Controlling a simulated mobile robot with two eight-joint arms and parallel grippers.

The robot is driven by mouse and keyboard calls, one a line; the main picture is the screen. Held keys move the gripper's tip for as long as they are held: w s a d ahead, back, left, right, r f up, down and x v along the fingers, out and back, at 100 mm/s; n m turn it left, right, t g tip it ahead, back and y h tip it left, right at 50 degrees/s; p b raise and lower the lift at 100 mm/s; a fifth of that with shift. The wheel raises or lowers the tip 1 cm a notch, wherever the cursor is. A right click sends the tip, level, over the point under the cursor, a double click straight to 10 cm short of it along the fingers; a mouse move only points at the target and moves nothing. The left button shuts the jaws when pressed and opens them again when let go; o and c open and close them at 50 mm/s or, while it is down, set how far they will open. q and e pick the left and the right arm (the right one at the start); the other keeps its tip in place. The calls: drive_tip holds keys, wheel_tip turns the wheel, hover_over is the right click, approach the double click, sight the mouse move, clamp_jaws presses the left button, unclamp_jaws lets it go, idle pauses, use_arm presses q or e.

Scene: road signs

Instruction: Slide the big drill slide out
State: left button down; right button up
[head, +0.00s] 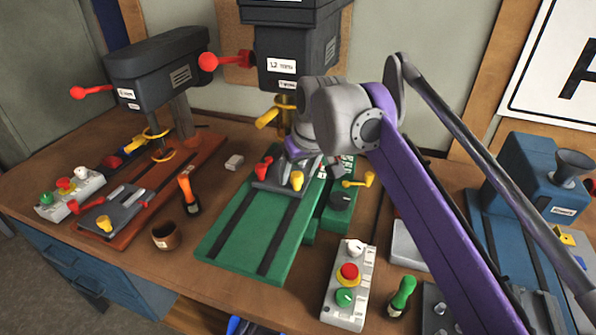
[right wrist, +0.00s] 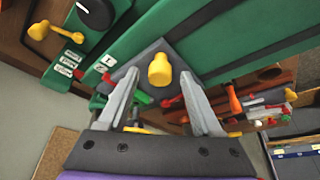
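The big drill (head: 290,45) stands at the back middle, with a long green base (head: 240,225) reaching forward. Its dark grey slide (head: 268,186) sits at the back part of that base. A yellow knob (head: 297,180) stands on the slide; it also shows in the right wrist view (right wrist: 160,70). My right gripper (head: 306,163) is low over the slide. In the right wrist view its fingers (right wrist: 159,78) are open, one on each side of the yellow knob, with visible gaps. My wrist hides part of the drill and slide. My left gripper is out of view.
A smaller drill (head: 155,70) with an orange base stands at left. A control box (head: 347,285), a green-handled tool (head: 402,294), an orange-handled tool (head: 188,190) and a brown cup (head: 166,236) lie around the green base. A blue machine (head: 530,175) is at right.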

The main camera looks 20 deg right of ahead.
clamp_jaws()
idle(1.3)
